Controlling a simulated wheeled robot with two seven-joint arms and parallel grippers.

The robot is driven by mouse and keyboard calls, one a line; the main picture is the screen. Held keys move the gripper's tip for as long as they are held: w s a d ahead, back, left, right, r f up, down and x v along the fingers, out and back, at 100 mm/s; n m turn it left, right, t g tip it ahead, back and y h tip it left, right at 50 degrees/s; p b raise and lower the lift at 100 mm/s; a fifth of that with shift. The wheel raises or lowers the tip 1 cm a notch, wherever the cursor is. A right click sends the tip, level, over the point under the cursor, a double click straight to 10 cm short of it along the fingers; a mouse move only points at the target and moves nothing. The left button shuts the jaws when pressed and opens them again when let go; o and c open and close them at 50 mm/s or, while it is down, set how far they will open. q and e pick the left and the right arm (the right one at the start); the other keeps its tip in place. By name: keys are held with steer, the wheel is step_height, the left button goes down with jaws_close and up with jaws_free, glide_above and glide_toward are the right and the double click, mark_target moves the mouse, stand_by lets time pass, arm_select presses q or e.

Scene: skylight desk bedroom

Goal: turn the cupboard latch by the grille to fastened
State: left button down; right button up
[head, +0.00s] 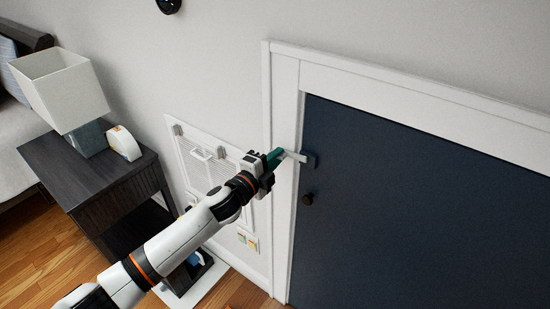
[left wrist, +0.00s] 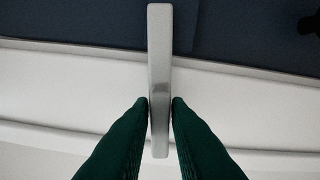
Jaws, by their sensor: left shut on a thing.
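The cupboard latch (head: 299,157) is a light grey bar on a dark mount (head: 309,161) at the left edge of the dark blue cupboard door (head: 420,200). The bar points left from the mount, across the white door frame. My left gripper (head: 278,156) is shut on the bar's free end. In the left wrist view the latch (left wrist: 159,60) stands upright in the picture, between the two green fingertips (left wrist: 160,108). Its far end reaches over the dark door. My right gripper is not in view.
A white grille (head: 190,150) is on the wall left of the frame, partly behind my left arm. A small dark knob (head: 308,199) sits below the latch. A dark nightstand (head: 75,185) with a lamp (head: 60,90) and a white clock-like object (head: 123,143) stands at the left.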

arm_select(q)
steer(key=shift+f+m, duration=0.1)
steer(key=shift+m, duration=0.5)
steer(key=c, duration=1.5)
jaws_free()
steer(key=b+v, duration=0.2)
steer(key=v, duration=1)
